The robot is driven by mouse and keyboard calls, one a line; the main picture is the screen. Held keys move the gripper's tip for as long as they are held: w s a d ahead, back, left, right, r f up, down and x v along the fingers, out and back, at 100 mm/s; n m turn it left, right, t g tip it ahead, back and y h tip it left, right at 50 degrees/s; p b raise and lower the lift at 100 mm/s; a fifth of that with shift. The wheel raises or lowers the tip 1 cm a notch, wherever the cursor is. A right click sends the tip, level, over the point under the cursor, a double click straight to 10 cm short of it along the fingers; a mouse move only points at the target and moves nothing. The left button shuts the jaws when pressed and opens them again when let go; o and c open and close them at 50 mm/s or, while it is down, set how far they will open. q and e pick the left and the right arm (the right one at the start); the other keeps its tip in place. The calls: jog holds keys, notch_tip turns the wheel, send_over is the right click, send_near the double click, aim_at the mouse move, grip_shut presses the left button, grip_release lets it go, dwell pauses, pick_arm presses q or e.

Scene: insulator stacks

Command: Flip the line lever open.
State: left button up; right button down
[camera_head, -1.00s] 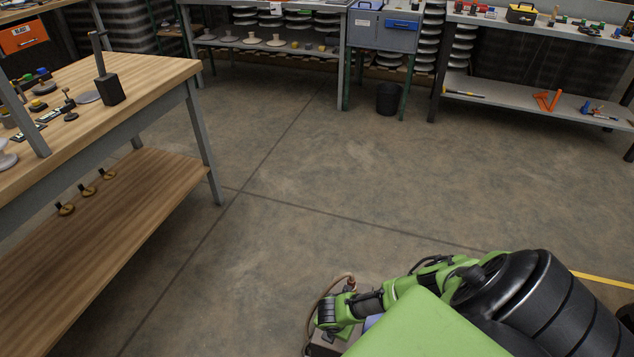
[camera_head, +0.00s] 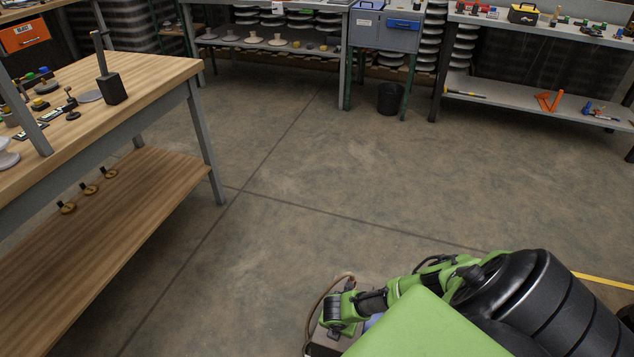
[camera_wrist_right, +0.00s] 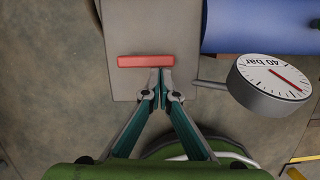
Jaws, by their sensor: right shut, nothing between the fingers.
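A red lever-like bar (camera_wrist_right: 146,61) lies across a plain grey panel (camera_wrist_right: 120,20) in the right wrist view; I take it to be the line lever. My right gripper (camera_wrist_right: 161,82) is shut and empty, with its fingertips at the lower edge of the bar, right of its middle. I cannot tell whether they touch it. A round gauge (camera_wrist_right: 272,84) marked 40 bar stands to the right, below a blue cylinder (camera_wrist_right: 260,25). In the head view the gripper's fingers and the lever are hidden. My left gripper is not in view.
A wooden workbench (camera_head: 150,85) with small parts stands at the left. Grey shelves (camera_head: 490,90), a cabinet (camera_head: 385,28) and a black bin (camera_head: 390,98) line the back. The concrete floor (camera_head: 330,180) between is clear. A brown hose (camera_head: 322,295) curves beside my right arm.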

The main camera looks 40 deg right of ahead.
jog(key=v, duration=1.2)
dwell(0.5)
